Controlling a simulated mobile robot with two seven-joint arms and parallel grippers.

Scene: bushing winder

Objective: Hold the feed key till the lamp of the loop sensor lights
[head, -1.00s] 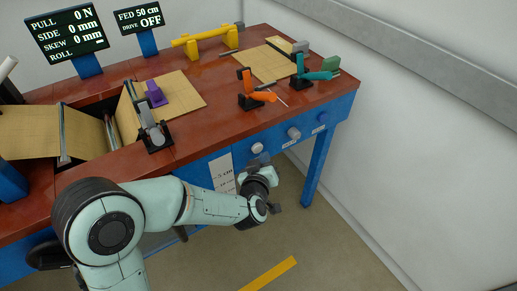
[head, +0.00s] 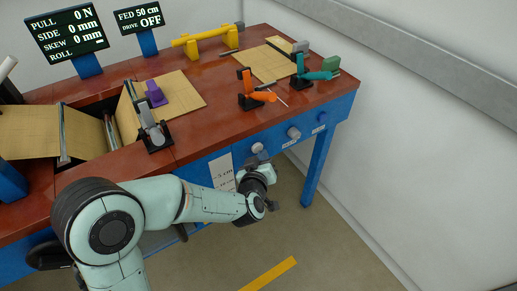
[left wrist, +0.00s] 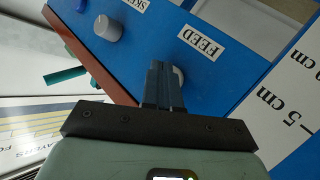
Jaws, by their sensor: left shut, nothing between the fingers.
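The feed key (head: 257,148) is a pale round button on the blue front panel of the bench. My left gripper (head: 259,163) is in front of it, shut and empty. In the left wrist view the shut fingertips (left wrist: 160,70) overlap the key (left wrist: 180,76) below the FEED label (left wrist: 201,46) and hide part of it. I cannot tell whether they touch it. The drive display (head: 139,18) reads FED 50 cm, DRIVE OFF. I cannot make out a lit loop sensor lamp. My right gripper is not in view.
A grey skew knob (head: 293,133) and a blue knob (head: 322,117) sit farther right on the panel. A white centimetre scale (head: 221,172) is left of the key. Orange (head: 262,96) and teal (head: 315,75) tools stand on the bench top. Open floor lies in front.

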